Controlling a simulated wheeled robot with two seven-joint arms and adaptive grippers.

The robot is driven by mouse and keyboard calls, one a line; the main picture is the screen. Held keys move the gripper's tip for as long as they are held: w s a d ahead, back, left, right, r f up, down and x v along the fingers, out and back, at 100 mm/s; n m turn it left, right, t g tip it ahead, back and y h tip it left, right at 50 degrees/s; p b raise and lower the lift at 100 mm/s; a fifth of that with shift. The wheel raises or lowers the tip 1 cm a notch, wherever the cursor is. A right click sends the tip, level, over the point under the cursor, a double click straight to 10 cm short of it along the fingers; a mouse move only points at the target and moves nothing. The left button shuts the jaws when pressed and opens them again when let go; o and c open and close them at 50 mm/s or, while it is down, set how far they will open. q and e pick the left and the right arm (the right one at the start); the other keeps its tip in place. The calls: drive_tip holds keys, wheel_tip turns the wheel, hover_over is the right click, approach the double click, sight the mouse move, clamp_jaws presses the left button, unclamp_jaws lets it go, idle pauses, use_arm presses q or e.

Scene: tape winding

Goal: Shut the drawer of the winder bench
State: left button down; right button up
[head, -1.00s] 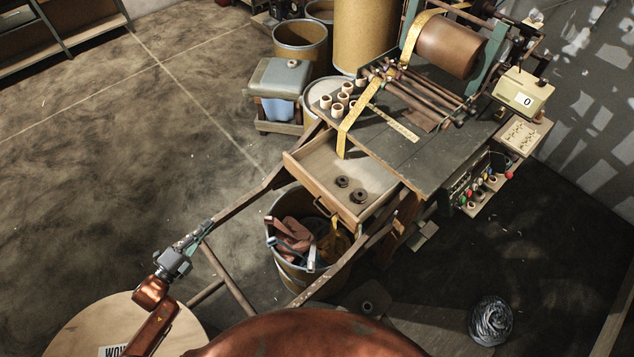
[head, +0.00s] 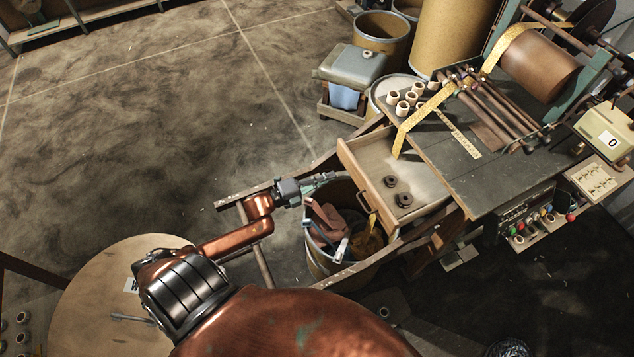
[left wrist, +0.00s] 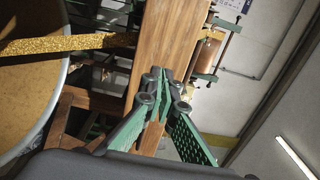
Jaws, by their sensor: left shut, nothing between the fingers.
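The drawer (head: 425,182) of the winder bench (head: 465,178) is pulled out toward me, with two small dark spools (head: 403,200) lying in it. Its wooden front panel carries a dark handle (head: 366,203). My left gripper (head: 343,176) is shut and empty, just in front of the drawer front. In the left wrist view, the shut fingertips (left wrist: 160,78) point at a long wooden board (left wrist: 172,38) that looks like the drawer front. I cannot tell whether they touch it. My right gripper is not in view.
A bin of scraps (head: 318,262) stands below the drawer, between the wooden rails of the frame. A round wooden table (head: 85,290) is at the lower left. White rolls (head: 403,108) stand on a round lid by the bench. Floor at the left is clear.

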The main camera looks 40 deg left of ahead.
sight(351, 168)
use_arm(q)
drive_tip(key=x, duration=0.5)
drive_tip(key=shift+w+d+b, duration=0.1)
drive_tip(key=shift+w+b, duration=0.1)
drive_tip(key=shift+b, duration=0.2)
drive_tip(key=shift+w, duration=0.1)
drive_tip(key=shift+w, duration=0.1)
